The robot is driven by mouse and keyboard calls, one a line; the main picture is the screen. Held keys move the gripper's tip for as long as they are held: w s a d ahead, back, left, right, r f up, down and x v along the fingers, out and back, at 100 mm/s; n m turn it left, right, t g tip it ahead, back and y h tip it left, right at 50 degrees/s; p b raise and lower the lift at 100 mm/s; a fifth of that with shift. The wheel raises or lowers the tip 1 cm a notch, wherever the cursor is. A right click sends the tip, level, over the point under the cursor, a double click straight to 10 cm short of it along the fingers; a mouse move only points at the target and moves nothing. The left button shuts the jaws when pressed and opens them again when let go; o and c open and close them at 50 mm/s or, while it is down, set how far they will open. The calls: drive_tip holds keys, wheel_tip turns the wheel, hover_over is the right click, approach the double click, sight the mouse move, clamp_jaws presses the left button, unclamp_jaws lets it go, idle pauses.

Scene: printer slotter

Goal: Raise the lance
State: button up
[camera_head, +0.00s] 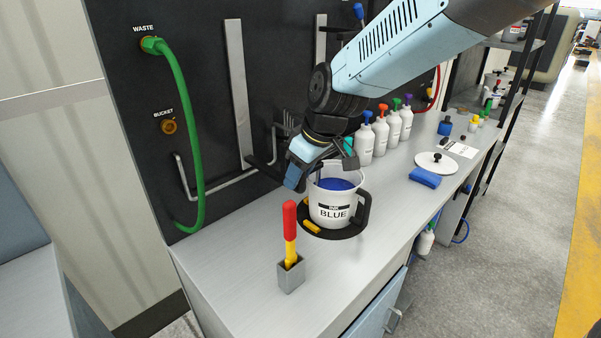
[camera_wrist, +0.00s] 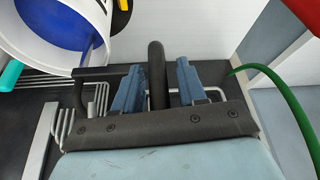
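My gripper (camera_wrist: 158,80) is open, with its two blue-grey fingers on either side of an upright black bar in the wrist view. The black bar (camera_wrist: 156,62) joins a thin black crosspiece (camera_wrist: 100,71) reaching toward the bucket; it may be the lance's handle, but I cannot tell for sure. A gap shows between bar and right finger; contact on the left is unclear. In the head view, my gripper (camera_head: 294,176) is at the upper left of the white bucket (camera_head: 331,210) labelled INK BLUE, which holds blue ink. The lance's lower part is not clearly visible.
A red-handled tool (camera_head: 290,222) stands in a metal holder (camera_head: 290,272) at the bench front. A green hose (camera_head: 190,130) hangs on the dark wall panel. Several white bottles (camera_head: 381,135), a white lid (camera_head: 436,163) and a blue cloth (camera_head: 425,178) are farther right.

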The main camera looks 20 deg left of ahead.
clamp_jaws()
